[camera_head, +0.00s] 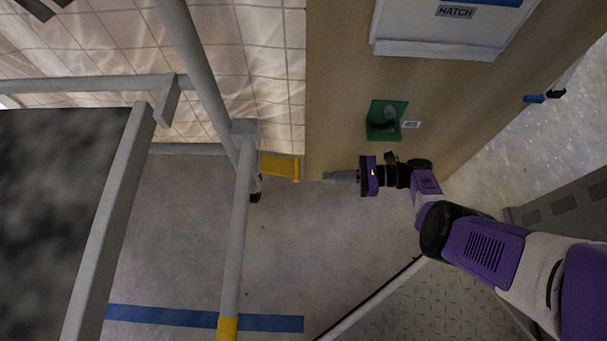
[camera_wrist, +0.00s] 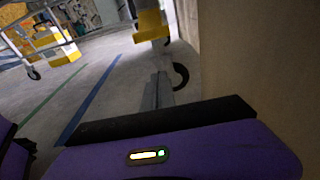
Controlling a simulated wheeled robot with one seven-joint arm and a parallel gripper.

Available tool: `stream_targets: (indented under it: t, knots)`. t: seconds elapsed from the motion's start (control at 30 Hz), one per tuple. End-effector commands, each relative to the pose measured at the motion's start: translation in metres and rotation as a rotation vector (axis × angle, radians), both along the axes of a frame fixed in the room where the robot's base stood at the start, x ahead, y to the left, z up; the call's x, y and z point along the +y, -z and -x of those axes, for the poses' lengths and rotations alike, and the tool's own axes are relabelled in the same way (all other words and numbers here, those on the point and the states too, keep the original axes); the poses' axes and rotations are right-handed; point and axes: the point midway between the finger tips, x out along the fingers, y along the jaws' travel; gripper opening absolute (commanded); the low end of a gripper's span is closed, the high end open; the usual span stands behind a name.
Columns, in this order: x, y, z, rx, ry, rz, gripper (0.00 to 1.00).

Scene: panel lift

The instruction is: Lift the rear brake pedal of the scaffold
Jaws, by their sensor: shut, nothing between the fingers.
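The scaffold is a grey tubular frame (camera_head: 243,210) at the left of the head view. A yellow pedal (camera_head: 280,167) sticks out to the right from the foot of its rear post, close to the wooden wall. In the wrist view, the yellow pedal (camera_wrist: 150,27) is at the top centre, beyond my fingertips. My gripper (camera_head: 328,177) is shut and empty, pointing left at the pedal with a small gap between. In the wrist view, the shut fingers (camera_wrist: 158,92) point up towards it. A dark caster wheel (camera_wrist: 180,76) shows right of the fingers.
The wooden wall (camera_head: 345,70) stands beside my gripper, carrying a green box (camera_head: 385,120) and a white hatch (camera_head: 445,25). A blue floor stripe (camera_head: 170,318) crosses lower left. Another yellow part (camera_head: 228,328) is at the frame's near end. Floor below the gripper is clear.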

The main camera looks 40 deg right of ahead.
Motion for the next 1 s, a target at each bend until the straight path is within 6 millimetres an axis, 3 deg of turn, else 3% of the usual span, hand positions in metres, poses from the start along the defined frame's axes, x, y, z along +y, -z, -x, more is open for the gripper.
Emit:
stream_targets:
  t: [0.5, 1.0]
  knots:
    - [0.080, 0.017, -0.054, 0.001, -0.008, 0.003, 0.00]
    - [0.069, -0.022, -0.048, 0.000, -0.002, 0.004, 0.00]
